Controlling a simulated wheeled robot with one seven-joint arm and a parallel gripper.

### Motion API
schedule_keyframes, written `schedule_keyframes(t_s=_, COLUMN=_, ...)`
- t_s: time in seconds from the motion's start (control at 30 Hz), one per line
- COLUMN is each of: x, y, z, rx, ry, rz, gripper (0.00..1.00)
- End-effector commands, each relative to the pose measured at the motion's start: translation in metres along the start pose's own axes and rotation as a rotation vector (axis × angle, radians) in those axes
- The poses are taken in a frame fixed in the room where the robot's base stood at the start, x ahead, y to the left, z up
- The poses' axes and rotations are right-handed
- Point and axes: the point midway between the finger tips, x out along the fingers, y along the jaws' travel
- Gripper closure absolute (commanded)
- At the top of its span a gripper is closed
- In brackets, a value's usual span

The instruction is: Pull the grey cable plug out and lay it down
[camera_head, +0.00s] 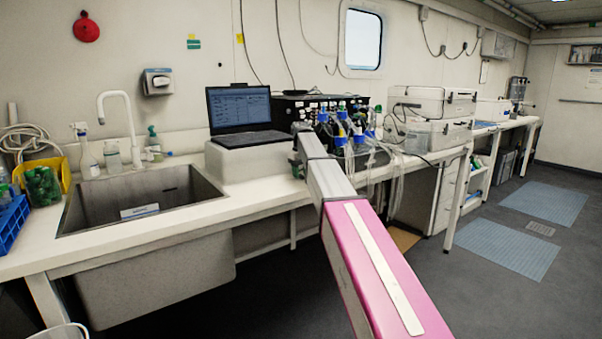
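My arm, pink and grey, reaches from the bottom right of the head view up to the bench equipment. Its far end is beside the laptop, in front of the black unit (290,107). The small dark parts at that end, around my gripper (297,165), are too small and too covered by the arm to show whether the fingers are open or shut, or hold anything. I cannot make out a grey cable plug. Several bottles with blue and green caps (340,132) and pale tubes (398,185) crowd just right of the arm's end.
A laptop (240,108) stands open on a white box (243,152). A sink (130,200) with a tap is to the left. White cases (433,102) are stacked to the right. The white bench (270,193) has a clear strip along its front. Dark cables hang on the wall.

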Motion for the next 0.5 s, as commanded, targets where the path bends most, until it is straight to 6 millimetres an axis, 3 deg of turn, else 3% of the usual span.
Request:
schedule_keyframes(t_s=0.33, x=-0.004, y=0.000, z=0.000, rx=0.000, ry=0.000, rz=0.000, gripper=0.56)
schedule_keyframes(t_s=0.5, x=-0.026, y=0.001, z=-0.001, rx=0.000, ry=0.002, rz=0.001, gripper=0.56)
